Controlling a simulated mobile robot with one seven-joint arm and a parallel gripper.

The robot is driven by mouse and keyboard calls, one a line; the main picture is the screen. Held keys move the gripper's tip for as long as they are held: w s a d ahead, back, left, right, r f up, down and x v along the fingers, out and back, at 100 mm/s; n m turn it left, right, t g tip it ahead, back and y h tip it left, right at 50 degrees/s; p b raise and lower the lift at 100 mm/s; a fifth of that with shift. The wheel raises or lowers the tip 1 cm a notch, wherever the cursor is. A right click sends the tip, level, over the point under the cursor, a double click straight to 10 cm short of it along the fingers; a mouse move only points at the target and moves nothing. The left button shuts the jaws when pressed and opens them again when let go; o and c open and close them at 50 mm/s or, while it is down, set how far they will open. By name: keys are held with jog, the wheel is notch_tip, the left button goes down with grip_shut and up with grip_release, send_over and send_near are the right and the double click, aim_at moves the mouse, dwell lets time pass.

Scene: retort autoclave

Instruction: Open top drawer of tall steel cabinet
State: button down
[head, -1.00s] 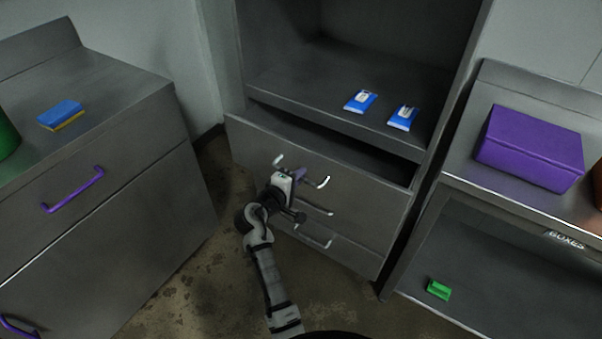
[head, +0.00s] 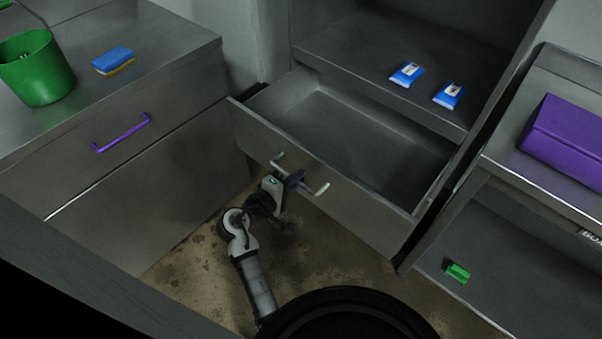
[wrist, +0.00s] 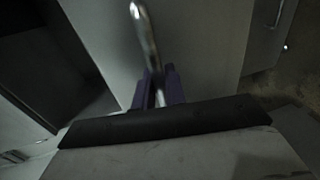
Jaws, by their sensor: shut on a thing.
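The tall steel cabinet (head: 378,55) stands at the back centre of the head view, with an open shelf bay above its drawers. Its top drawer (head: 345,188) is pulled well out, and its inside looks empty. A pale bar handle (head: 318,190) runs across the drawer front. My gripper (head: 292,180) is shut on the middle of this handle. In the wrist view the handle (wrist: 145,35) passes between the two dark fingers of my gripper (wrist: 158,88). The lower drawers are hidden behind the pulled-out one.
Two blue-and-white packets (head: 407,74) lie on the cabinet shelf. A left counter with a purple-handled drawer (head: 122,132) holds a sponge (head: 113,61) and a green bucket (head: 38,68). A purple box (head: 570,140) sits on the right bench, with a green block (head: 457,273) below.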

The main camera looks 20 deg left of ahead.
jog(key=c, duration=1.5)
grip_release()
jog(key=shift+c, duration=0.2)
jog(key=b+v, duration=0.2)
jog(key=v, duration=1.2)
jog(key=shift+w, duration=0.1)
